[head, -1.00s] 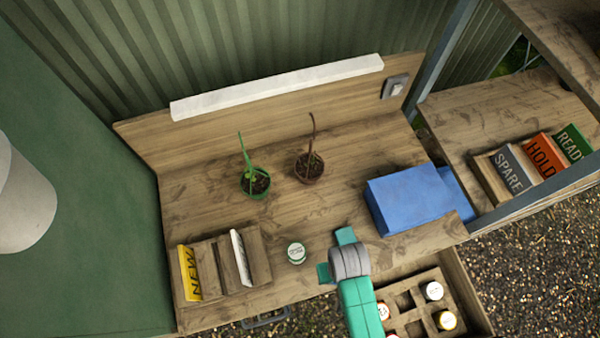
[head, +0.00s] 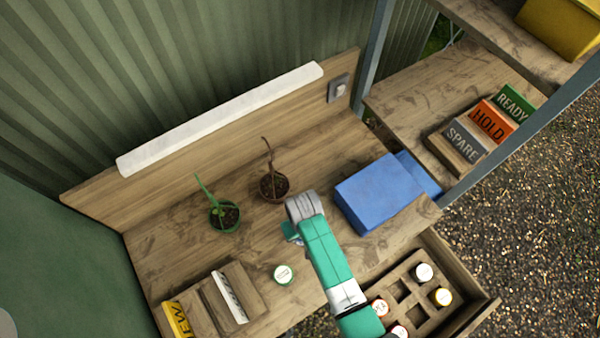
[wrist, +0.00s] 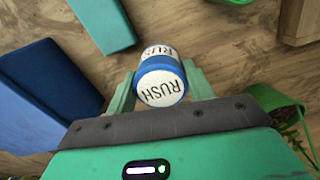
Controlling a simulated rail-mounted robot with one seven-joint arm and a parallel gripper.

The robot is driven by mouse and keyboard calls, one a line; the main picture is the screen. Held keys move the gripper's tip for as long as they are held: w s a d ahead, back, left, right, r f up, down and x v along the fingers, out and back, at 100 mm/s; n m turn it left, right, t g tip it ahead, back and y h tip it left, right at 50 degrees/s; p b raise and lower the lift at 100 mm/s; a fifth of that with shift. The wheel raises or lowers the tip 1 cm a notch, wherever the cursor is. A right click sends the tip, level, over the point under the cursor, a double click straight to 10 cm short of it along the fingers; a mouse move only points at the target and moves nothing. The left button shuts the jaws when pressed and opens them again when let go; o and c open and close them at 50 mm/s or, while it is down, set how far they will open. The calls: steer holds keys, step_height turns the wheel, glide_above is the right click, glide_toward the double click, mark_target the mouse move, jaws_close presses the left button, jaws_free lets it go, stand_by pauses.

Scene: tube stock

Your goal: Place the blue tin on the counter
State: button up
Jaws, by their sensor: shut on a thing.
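The blue tin (wrist: 160,66) has a white lid and a white side label, both reading RUSH. My gripper (wrist: 160,88) is shut on it, with one teal finger on each side. In the head view my gripper (head: 291,232) is over the middle of the wooden counter (head: 180,262), and my arm hides the tin there. The counter's surface shows behind the tin in the wrist view. I cannot tell whether the tin touches it.
A white-lidded green tin (head: 283,274) stands left of my gripper. Two potted plants (head: 224,216) (head: 273,186) stand behind. A blue box (head: 380,195) is to the right. A labelled wooden rack (head: 245,285) is front left. An open drawer (head: 461,258) holds several tins.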

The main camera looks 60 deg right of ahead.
steer(key=shift+w+d+f, duration=0.1)
steer(key=shift+w+d, duration=0.3)
steer(key=shift+w, duration=0.25)
steer(key=shift+f, duration=1.75)
steer(key=shift+f, duration=0.2)
steer(key=o, duration=1.1)
steer(key=shift+c, duration=0.2)
step_height(320, 180, up, 12)
steer(key=shift+r+p, duration=0.2)
steer(key=shift+p, duration=0.25)
